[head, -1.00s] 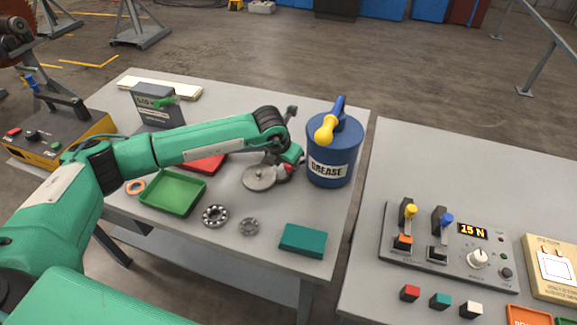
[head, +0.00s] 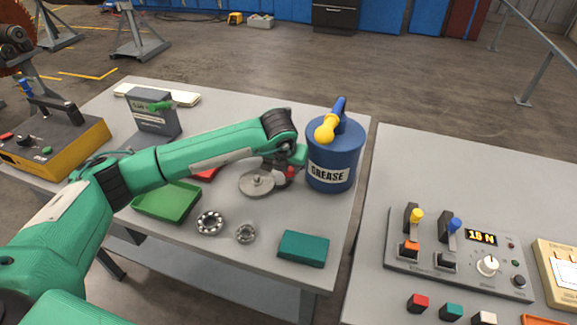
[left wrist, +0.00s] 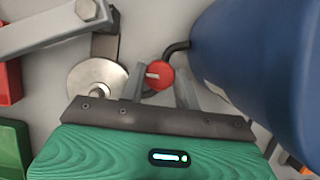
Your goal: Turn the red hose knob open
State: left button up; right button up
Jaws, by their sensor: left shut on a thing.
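The red hose knob (left wrist: 158,75) is a round red disc with a pale bar mark, at the middle of the left wrist view. A dark hose (left wrist: 177,48) runs beside it to the blue grease drum (head: 334,152). My left gripper (left wrist: 160,82) has its two grey fingers on either side of the knob and is shut on it. In the head view the knob (head: 291,173) shows only as a small red patch under my left wrist, left of the drum; my arm hides most of it. My right gripper is not in view.
A metal disc (head: 257,183) lies left of the knob. A green tray (head: 166,216), bearings (head: 210,222) and a teal block (head: 303,248) lie on the table. A control panel (head: 458,252) is on the right table.

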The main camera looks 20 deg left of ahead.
pick_arm(q)
jog(key=o, duration=1)
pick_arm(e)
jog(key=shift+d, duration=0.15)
pick_arm(q)
jog(key=shift+r, duration=0.1)
jog(key=shift+s+r, duration=0.1)
jog(key=shift+r, duration=0.15)
jog(key=b+v, duration=0.2)
jog(key=v, duration=1.1)
jog(key=shift+s+b, duration=0.1)
jog(key=shift+b, duration=0.3)
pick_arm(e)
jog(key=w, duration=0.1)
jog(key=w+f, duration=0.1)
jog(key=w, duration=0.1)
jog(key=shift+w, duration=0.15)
pick_arm(q)
jog(key=shift+a, duration=0.1)
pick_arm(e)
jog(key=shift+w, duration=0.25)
